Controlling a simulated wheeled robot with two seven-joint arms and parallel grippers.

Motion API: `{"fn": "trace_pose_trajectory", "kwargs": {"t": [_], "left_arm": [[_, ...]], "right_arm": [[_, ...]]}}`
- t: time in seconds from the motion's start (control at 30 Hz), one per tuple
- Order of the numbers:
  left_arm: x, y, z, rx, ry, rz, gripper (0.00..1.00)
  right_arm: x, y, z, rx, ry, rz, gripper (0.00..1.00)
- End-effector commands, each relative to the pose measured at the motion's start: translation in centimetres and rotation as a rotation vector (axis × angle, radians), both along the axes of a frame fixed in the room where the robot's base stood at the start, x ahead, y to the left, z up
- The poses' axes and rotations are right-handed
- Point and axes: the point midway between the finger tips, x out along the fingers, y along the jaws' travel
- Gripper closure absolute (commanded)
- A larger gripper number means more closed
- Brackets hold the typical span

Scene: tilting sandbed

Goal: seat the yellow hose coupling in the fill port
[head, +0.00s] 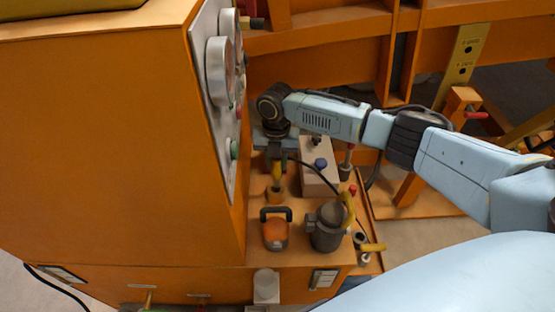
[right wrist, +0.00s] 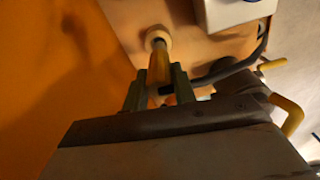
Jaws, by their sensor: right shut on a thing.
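My right gripper (head: 277,161) is shut on the yellow hose coupling (head: 277,173), which points downward above the deck. In the right wrist view the coupling (right wrist: 159,66) sits between the two fingers of my right gripper (right wrist: 156,80). Its far end meets a pale round collar (right wrist: 157,37), which looks like the fill port; the same spot in the head view shows a tan fitting (head: 275,193). I cannot tell how deep the coupling's end sits in it. A black hose (right wrist: 225,67) runs off from the coupling to the right. My left gripper is not in view.
A tall orange cabinet (head: 110,140) with a gauge panel (head: 213,100) stands close on the left. A white box with a blue knob (head: 320,164), an orange-and-black handled item (head: 275,229) and a grey canister (head: 326,228) crowd the deck. Orange beams stand behind.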

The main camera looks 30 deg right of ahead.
Motion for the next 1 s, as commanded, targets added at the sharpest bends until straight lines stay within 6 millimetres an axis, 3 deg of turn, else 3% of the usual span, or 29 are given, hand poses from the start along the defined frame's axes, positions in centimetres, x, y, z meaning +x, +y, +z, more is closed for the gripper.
{"fn": "trace_pose_trajectory", "kwargs": {"t": [1.0], "left_arm": [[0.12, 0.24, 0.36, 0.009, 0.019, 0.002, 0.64]], "right_arm": [[0.04, 0.26, -0.11, -0.006, 0.0, 0.002, 1.0]]}}
